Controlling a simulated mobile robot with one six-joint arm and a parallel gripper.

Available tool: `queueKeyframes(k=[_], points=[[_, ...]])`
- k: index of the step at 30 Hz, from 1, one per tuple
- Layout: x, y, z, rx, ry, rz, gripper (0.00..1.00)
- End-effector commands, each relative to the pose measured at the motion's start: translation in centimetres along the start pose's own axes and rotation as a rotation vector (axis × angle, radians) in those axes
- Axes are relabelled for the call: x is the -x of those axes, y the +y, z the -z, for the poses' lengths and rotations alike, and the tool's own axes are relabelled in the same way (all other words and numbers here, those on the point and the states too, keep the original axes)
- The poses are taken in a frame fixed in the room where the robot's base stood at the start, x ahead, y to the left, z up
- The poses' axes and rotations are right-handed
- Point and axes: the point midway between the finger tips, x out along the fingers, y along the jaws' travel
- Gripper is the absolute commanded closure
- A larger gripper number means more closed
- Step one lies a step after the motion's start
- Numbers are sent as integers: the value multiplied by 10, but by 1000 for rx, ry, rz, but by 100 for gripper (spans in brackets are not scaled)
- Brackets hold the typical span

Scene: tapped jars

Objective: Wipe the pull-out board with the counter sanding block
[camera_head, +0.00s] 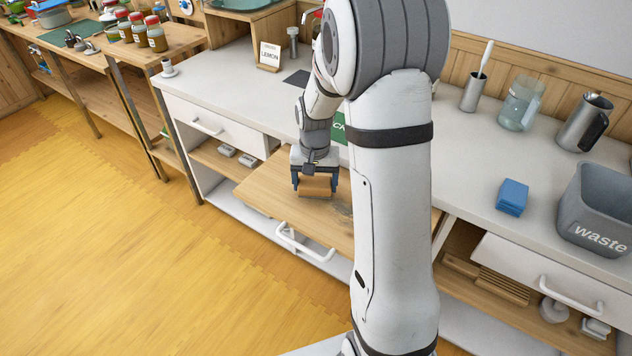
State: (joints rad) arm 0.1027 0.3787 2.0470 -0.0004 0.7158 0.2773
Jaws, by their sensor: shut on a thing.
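The pull-out board (262,193) is a wooden board that extends from the white counter, with a white handle (303,245) on its front. My gripper (315,184) is over the board and shut on a tan-brown block (315,187), which looks like the sanding block. The block is at or just above the board's surface; I cannot tell if it touches. A dark mark (343,209) shows on the board beside my arm. My arm hides the right part of the board.
On the counter (470,150) stand a grey waste bin (596,208), a blue block-like stack (512,197), a metal jug (584,122), a glass jar (519,104) and a metal cup (472,95). A LEMON sign (270,55) stands at the back. The wooden floor at left is clear.

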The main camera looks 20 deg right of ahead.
Motion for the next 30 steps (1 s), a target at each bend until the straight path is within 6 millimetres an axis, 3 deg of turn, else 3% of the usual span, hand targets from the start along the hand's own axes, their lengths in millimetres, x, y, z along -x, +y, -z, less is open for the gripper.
queueKeyframes(k=[30], points=[[-8,0,0,0,0,0,41]])
